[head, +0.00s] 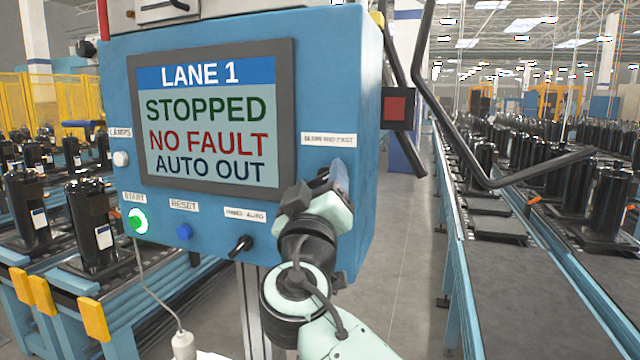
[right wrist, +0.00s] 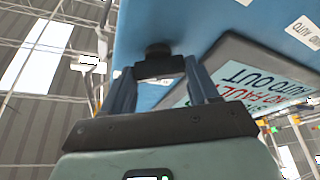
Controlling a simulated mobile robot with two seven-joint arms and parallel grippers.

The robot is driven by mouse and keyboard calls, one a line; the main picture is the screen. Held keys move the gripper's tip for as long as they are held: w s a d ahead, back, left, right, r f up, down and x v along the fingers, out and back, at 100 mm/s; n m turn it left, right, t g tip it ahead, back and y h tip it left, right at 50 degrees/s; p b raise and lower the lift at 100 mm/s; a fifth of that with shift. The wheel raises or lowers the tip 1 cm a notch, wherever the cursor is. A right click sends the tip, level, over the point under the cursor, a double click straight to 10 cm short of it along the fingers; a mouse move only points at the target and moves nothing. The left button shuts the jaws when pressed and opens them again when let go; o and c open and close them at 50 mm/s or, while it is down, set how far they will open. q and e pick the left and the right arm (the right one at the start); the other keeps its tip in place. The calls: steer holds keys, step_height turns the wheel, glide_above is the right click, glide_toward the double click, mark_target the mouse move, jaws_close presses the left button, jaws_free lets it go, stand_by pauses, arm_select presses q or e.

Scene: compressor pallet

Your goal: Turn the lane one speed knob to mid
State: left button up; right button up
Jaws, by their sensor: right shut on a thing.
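The blue lane one control panel (head: 220,218) fills the middle of the head view. Its speed knob sits under the SLOW MID FAST label (head: 328,140) and is mostly hidden there by my right gripper (head: 328,182). In the right wrist view the black knob (right wrist: 157,52) stands out from the blue panel face, between the fingertips of my right gripper (right wrist: 158,68), which is shut on it. I cannot read the knob's pointer direction. The screen (head: 208,122) reads LANE 1, STOPPED, NO FAULT, AUTO OUT. My left gripper is not in view.
Below the screen are a lit green START button (head: 138,221), a blue RESET button (head: 184,231) and a black selector (head: 241,245). A red square fitting (head: 396,107) and a bent dark bar (head: 480,178) are to the right. Conveyors with black compressors flank the panel.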

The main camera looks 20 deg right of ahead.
steer(key=n+y, duration=0.1)
steer(key=n, duration=0.2)
steer(key=shift+r+y, duration=0.1)
steer(key=shift+y, duration=0.2)
steer(key=n+y+p, duration=0.1)
steer(key=n, duration=0.2)
steer(key=shift+r, duration=0.15)
steer(key=n+p, duration=0.1)
steer(key=n, duration=0.1)
steer(key=n+g+y+p, duration=0.1)
steer(key=n+p, duration=0.1)
steer(key=n, duration=0.1)
steer(key=shift+d+r+g+y, duration=0.1)
steer(key=shift+g+y, duration=0.2)
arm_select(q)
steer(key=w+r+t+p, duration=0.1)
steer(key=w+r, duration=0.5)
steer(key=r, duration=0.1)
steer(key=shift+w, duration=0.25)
arm_select(e)
steer(key=shift+n+g+y, duration=0.3)
steer(key=shift+n+g, duration=0.2)
steer(key=shift+n, duration=0.6)
steer(key=o, duration=1.1)
steer(key=shift+f, duration=0.2)
steer(key=shift+c, duration=0.2)
steer(key=shift+s, duration=0.15)
